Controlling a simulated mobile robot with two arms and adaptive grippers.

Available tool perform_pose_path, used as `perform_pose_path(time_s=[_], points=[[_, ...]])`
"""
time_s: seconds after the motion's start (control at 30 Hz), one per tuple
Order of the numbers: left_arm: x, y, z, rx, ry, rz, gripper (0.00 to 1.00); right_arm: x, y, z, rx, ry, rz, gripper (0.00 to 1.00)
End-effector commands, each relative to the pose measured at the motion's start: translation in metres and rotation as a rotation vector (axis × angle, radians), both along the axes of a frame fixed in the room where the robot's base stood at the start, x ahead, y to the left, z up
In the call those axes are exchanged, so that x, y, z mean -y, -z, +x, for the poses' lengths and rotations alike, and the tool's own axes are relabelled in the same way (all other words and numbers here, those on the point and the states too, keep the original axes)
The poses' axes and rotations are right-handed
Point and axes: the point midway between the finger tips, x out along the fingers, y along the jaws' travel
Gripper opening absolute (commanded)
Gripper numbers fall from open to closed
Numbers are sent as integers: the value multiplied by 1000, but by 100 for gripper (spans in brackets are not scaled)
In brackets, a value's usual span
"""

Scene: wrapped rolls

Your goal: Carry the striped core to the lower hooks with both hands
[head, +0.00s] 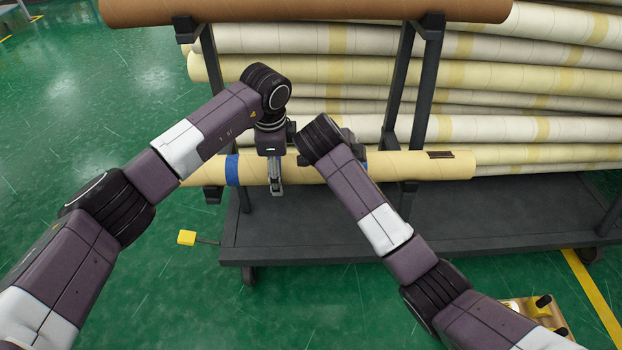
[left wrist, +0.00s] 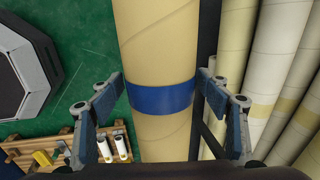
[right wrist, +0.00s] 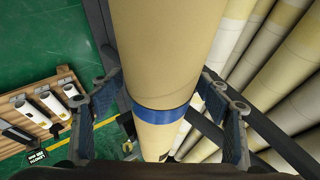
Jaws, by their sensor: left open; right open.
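The striped core (head: 310,168), a long tan tube with blue bands, lies level across the front of the rack at its lower hooks (head: 212,193). Whether it bears fully on both hooks is hard to tell. My left gripper (head: 276,178) is at the core, right of the left blue band. In the left wrist view its open fingers (left wrist: 160,98) stand on either side of the core near a blue band (left wrist: 161,96). My right gripper is mostly hidden by its arm in the head view. In the right wrist view its open fingers (right wrist: 165,105) flank the core near the other band (right wrist: 160,113).
A brown roll (head: 300,10) lies on the upper hooks. Several pale wrapped rolls (head: 500,100) are stacked behind. The dark rack base (head: 480,215) spreads below the core.

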Motion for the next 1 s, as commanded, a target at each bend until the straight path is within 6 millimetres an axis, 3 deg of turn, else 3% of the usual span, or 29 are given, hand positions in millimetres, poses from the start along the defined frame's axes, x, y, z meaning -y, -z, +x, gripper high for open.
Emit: perform_pose_path(time_s=[0.17,0.6,0.83,1.0], points=[[1,-17,-2,3,1,-2,70,0,0,0,0,0,0,70],[0,-101,-19,3,0,-1,70,0,0,0,1,0,0,70],[0,-117,-23,1,0,0,70,-3,-4,-2,1,-1,2,70],[0,-118,-23,0,0,0,70,-13,-23,-14,3,-1,5,70]])
